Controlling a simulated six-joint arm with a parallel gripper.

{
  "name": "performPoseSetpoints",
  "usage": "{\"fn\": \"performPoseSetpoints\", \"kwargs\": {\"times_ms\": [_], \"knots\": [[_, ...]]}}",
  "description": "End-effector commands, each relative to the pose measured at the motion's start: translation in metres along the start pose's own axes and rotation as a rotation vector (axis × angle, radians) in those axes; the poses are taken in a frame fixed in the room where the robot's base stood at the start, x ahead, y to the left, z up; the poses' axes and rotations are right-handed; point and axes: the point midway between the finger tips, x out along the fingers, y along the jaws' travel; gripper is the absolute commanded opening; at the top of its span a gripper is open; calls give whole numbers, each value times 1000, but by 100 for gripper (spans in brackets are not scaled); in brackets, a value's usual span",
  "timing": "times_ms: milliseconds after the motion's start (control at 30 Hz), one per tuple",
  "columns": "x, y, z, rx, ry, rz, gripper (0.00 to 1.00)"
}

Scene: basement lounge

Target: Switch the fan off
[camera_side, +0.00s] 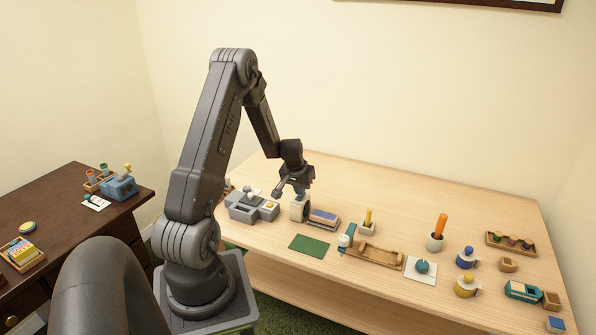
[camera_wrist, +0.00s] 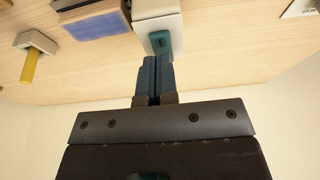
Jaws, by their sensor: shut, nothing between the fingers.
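The fan looks to be the small white box-shaped unit (camera_side: 296,212) with a dark round front, standing on the light wooden table. In the wrist view its white body (camera_wrist: 156,15) shows at the top centre, with a teal switch (camera_wrist: 160,43) on the face towards me. The switch's position cannot be told. My gripper (camera_side: 301,193) points down just above the unit. In the wrist view my gripper (camera_wrist: 155,60) is shut and empty, its blue fingertips at the switch's lower edge. Whether they touch it cannot be told.
A grey block-like device (camera_side: 246,208) stands close left of the fan. A tray with a blue pad (camera_side: 323,217) is close right, and it also shows in the wrist view (camera_wrist: 95,24). A green mat (camera_side: 309,245) lies in front. Cups and holders stand further right.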

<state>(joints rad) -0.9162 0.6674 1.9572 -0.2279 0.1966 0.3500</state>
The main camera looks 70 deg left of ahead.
Motion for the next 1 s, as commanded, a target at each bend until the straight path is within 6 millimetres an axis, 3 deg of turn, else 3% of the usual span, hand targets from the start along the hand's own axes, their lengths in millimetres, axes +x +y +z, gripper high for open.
{"fn": "performPoseSetpoints", "kwargs": {"times_ms": [133, 500, 700, 1000], "knots": [[-33, -1, -12, -1, 21, -4, 0], [-109, -1, -11, -3, 23, -4, 0], [-126, -1, -10, -2, 20, -4, 0], [-128, -1, -10, -3, 20, -4, 0]]}}
